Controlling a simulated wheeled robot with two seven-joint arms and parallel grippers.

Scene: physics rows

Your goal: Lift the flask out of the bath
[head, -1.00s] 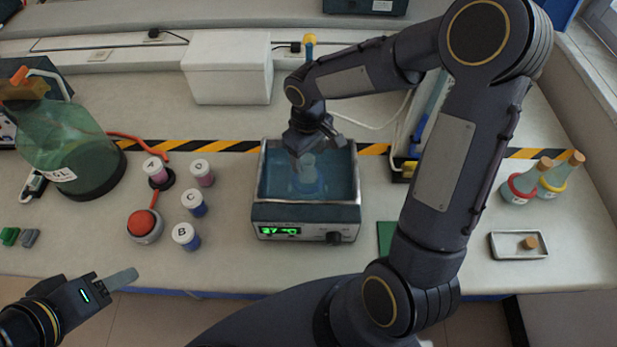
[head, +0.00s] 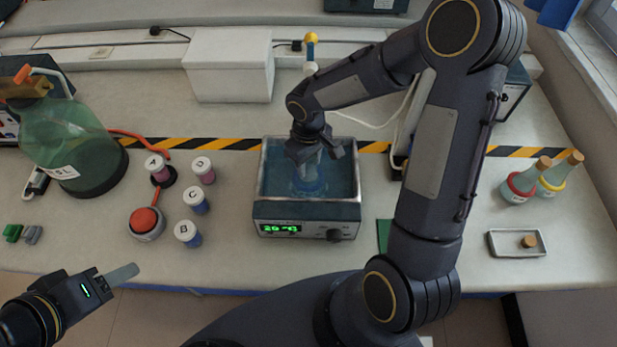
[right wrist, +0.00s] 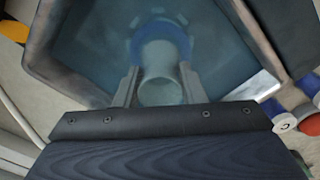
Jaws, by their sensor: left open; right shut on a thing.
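The water bath (head: 262,190) is a metal-rimmed tank of blue water with a green-lit display on its front, at the middle of the bench. The flask (head: 308,180) stands inside it, its lower part seen through the water with a blue ring around it. In the right wrist view the flask's open neck (right wrist: 160,88) is between the two fingers of my right gripper (right wrist: 158,90). My right gripper (head: 309,160) is shut on the flask's neck, low over the bath. My left gripper (head: 122,275) is open and empty, off the bench's front edge.
Lidded vials (head: 195,200) and a red button (head: 145,222) stand left of the bath, with a large green bottle (head: 70,145) further left. A white box (head: 228,68) is behind. Two corked flasks (head: 520,185) and a tray (head: 500,244) are at right.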

